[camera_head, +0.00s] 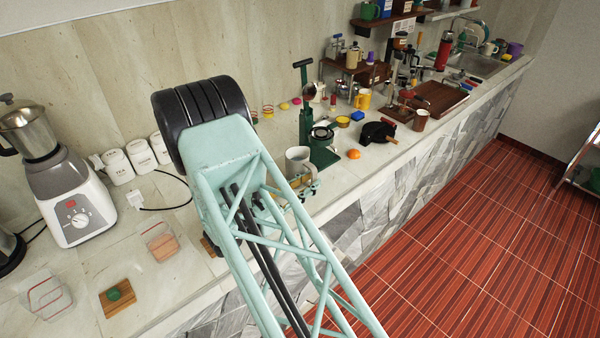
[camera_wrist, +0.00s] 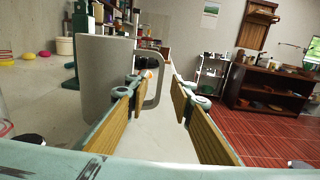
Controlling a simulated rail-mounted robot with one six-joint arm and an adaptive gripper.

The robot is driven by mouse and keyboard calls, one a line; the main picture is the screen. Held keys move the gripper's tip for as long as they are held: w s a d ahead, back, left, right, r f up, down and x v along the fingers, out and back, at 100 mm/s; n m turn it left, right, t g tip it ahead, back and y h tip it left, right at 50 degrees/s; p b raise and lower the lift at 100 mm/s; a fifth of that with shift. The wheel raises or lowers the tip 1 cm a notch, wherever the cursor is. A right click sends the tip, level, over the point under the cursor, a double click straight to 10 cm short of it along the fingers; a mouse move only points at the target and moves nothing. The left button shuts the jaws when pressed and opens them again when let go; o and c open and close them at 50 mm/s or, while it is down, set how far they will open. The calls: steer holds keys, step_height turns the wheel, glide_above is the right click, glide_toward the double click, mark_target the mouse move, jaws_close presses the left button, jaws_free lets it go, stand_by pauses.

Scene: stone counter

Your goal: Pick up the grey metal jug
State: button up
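The grey metal jug (camera_wrist: 104,72) stands upright on the counter, large in the left half of the wrist view. Its handle (camera_wrist: 159,82) points right and lines up with the gap between my fingertips. In the head view the jug (camera_head: 297,160) is just past the end of my arm, beside a green press. My gripper (camera_wrist: 160,90) is open, with wood-coloured inner pads and nothing held. Its left finger overlaps the lower part of the jug in the picture; I cannot tell if they touch. My arm hides part of the counter in the head view.
The green press (camera_head: 320,147) stands right behind the jug. An orange fruit (camera_head: 353,154) and a black pan-like item (camera_head: 377,131) lie to its right. A blender (camera_head: 68,190) and white canisters (camera_head: 140,156) are at left. The counter drops to red floor at the right.

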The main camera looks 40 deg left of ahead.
steer(key=shift+w+d, duration=0.1)
steer(key=shift+w, duration=1.2)
steer(key=shift+c, duration=0.4)
jaws_close()
